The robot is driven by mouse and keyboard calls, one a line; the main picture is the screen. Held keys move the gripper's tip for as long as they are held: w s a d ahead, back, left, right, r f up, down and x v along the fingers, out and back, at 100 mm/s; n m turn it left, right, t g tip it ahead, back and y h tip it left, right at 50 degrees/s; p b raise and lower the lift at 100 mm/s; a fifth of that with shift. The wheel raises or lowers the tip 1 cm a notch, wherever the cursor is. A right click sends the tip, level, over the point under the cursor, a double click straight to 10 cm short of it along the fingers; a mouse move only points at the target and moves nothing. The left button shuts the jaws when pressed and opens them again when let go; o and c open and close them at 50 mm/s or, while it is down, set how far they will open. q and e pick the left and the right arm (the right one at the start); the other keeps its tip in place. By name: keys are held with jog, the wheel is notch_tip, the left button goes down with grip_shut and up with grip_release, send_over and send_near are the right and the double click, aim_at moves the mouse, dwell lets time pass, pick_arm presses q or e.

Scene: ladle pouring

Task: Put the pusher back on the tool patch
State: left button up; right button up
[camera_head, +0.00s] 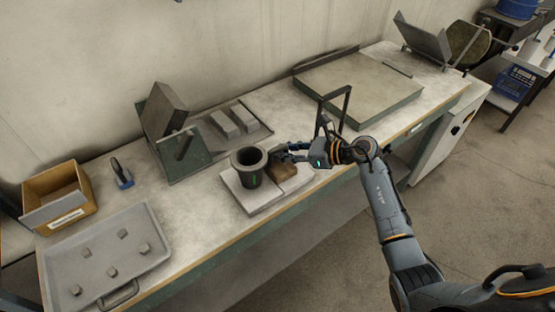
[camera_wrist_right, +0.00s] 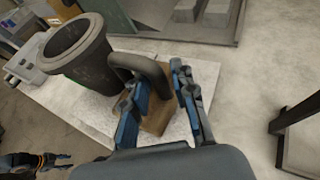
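I cannot tell for certain which thing is the pusher. A small tool with a blue and dark handle (camera_head: 121,173) lies at the left of the bench. A brown block (camera_head: 283,171) lies on a pale slab (camera_head: 257,200) beside a dark pot (camera_head: 249,165). My right gripper (camera_head: 288,150) is just above the block. In the right wrist view its fingers (camera_wrist_right: 158,92) are apart, with the brown block (camera_wrist_right: 160,118) and a dark curved handle (camera_wrist_right: 153,68) by the pot (camera_wrist_right: 80,55) showing between them; contact is unclear. Part of my left gripper (camera_wrist_right: 50,160) shows small. No tool patch is identifiable.
A grey tray with small blocks (camera_head: 150,275) and a cardboard box (camera_head: 85,190) stand at the left. A tilted mould on a green frame (camera_head: 180,155) is behind the pot. A dark upright frame (camera_head: 346,105) stands close to my right gripper. A large flat plate (camera_head: 365,88) lies right.

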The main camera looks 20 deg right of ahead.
jog(key=shift+w+f, duration=0.1)
grip_shut()
